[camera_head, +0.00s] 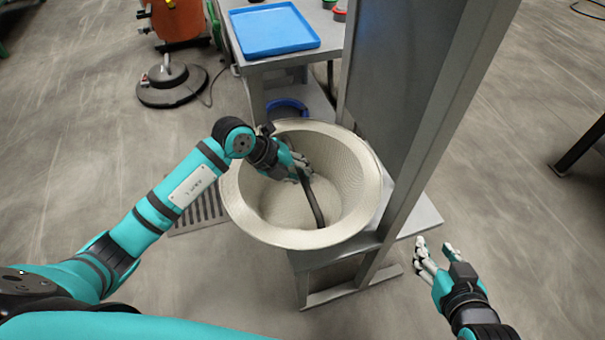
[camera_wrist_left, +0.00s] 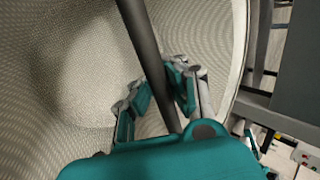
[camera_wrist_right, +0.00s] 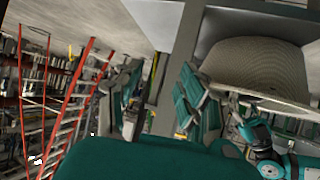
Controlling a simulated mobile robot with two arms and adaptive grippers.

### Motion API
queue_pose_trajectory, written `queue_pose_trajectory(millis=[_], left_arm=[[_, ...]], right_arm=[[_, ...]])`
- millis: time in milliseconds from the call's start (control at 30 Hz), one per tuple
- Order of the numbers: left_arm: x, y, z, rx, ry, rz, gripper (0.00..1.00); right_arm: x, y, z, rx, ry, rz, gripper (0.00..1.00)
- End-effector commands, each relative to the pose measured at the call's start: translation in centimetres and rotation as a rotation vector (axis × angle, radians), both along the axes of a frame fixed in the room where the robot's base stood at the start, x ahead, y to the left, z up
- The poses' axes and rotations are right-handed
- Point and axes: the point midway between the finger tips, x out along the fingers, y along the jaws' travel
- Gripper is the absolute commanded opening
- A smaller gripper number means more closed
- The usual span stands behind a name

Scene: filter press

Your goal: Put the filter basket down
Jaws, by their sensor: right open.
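The filter basket (camera_head: 350,205) is a large pale mesh bowl with a wide rim and a dark handle bar (camera_head: 316,203) across its opening. It appears upright in front of the grey metal post; whether its underside touches anything is hidden. My left gripper (camera_head: 300,170) reaches in over the far left rim, its fingers around the bar. In the left wrist view the bar (camera_wrist_left: 146,45) runs between the fingers, over the mesh (camera_wrist_left: 95,70). My right gripper (camera_head: 434,250) is open and empty, right of the basket and apart from it. The right wrist view shows the basket's outer side (camera_wrist_right: 260,65).
A grey metal stand with a tall post (camera_head: 425,130) and low platform (camera_head: 412,213) is beside and below the basket. A blue tray (camera_head: 272,29) lies on the table behind. A floor grate (camera_head: 200,212) is at left. An orange machine (camera_head: 177,20) stands farther back.

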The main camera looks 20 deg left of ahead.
Motion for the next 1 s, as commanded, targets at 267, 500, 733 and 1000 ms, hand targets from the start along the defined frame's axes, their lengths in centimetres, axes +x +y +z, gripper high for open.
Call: queue_pose_trajectory(millis=[267,500,733,1000], left_arm=[[0.0,0.0,-0.1,0.0,0.0,0.0,0.22],[0.0,0.0,-0.1,0.0,0.0,0.0,0.32],[-0.2,0.4,0.6,0.002,-0.001,0.001,0.32],[-1.6,2.7,4.1,0.003,-0.002,0.0,0.32]], right_arm=[[0.0,0.0,0.0,0.001,-0.003,0.0,0.4],[0.0,0.0,0.0,0.0,-0.001,0.0,0.4],[-0.4,-0.1,-0.2,-0.006,0.028,-0.001,0.4],[-4.6,-1.8,-3.4,-0.066,0.298,-0.022,0.4]])
